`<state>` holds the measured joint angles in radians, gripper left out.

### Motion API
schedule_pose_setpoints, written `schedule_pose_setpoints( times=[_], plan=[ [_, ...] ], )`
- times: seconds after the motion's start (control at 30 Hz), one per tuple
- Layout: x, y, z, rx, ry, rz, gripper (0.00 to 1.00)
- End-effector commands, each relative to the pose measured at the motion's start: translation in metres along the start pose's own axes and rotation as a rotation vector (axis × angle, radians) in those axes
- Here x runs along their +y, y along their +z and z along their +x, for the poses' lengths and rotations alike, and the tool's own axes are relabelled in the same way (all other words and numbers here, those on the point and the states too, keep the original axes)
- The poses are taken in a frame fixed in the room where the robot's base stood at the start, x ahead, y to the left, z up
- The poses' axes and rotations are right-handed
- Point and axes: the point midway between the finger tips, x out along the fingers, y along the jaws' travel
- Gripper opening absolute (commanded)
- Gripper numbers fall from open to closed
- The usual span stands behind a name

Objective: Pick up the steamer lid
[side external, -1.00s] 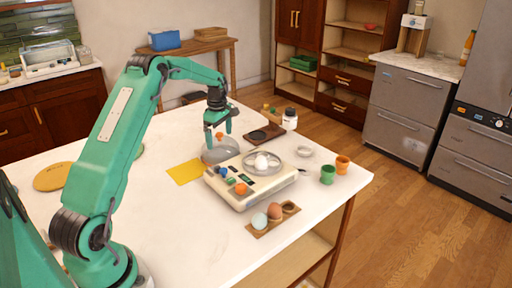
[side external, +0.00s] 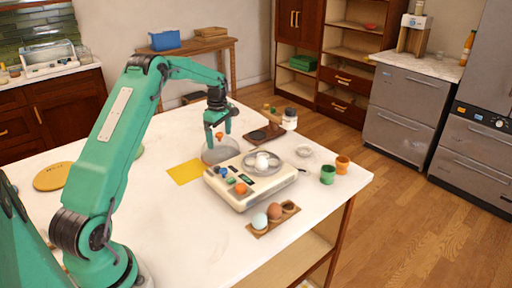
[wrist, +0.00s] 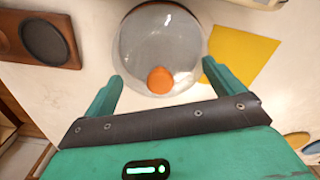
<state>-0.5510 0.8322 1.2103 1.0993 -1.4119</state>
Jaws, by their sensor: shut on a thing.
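The steamer lid (side external: 221,153) is a clear grey dome with an orange knob (side external: 219,135), behind the cream egg steamer (side external: 238,194). In the wrist view the lid (wrist: 160,35) is centred at the top, with its knob (wrist: 160,80) towards me. My gripper (side external: 218,131) points down over the lid, and its green fingers (wrist: 163,86) stand on either side of the knob end. It is shut on the lid; the exact contact points are hard to see. Whether the lid touches the counter is unclear.
A yellow sheet (side external: 186,172) lies left of the lid. A dark wooden board (side external: 262,134), a white jar (side external: 289,120) and a small dish (side external: 304,151) are beyond the steamer. Green (side external: 327,175) and orange (side external: 342,164) cups stand right. An egg holder (side external: 262,228) is in front.

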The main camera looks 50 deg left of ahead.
Motion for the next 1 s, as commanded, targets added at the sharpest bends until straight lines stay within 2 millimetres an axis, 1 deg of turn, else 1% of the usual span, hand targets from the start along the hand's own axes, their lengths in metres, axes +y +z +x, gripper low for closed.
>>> schedule_pose_setpoints(
  times=[0.17, 0.27, 0.47, 0.5, 0.57, 0.6, 0.9, 1.0],
  plan=[
    [0.0, 0.0, -0.008, 0.0, 0.001, 0.0, 0.31],
    [0.001, 0.0, -0.017, 0.001, 0.003, 0.0, 0.31],
    [0.001, 0.001, -0.044, 0.001, 0.004, 0.001, 0.31],
    [-0.003, 0.009, -0.047, 0.0, 0.003, 0.002, 0.31],
    [-0.006, 0.018, -0.052, 0.0, 0.003, 0.004, 0.31],
    [-0.009, 0.024, -0.056, 0.0, 0.002, 0.004, 0.23],
    [-0.029, 0.073, -0.087, 0.0, 0.002, 0.004, 0.22],
    [-0.034, 0.086, -0.096, 0.0, 0.003, 0.002, 0.22]
  ],
)
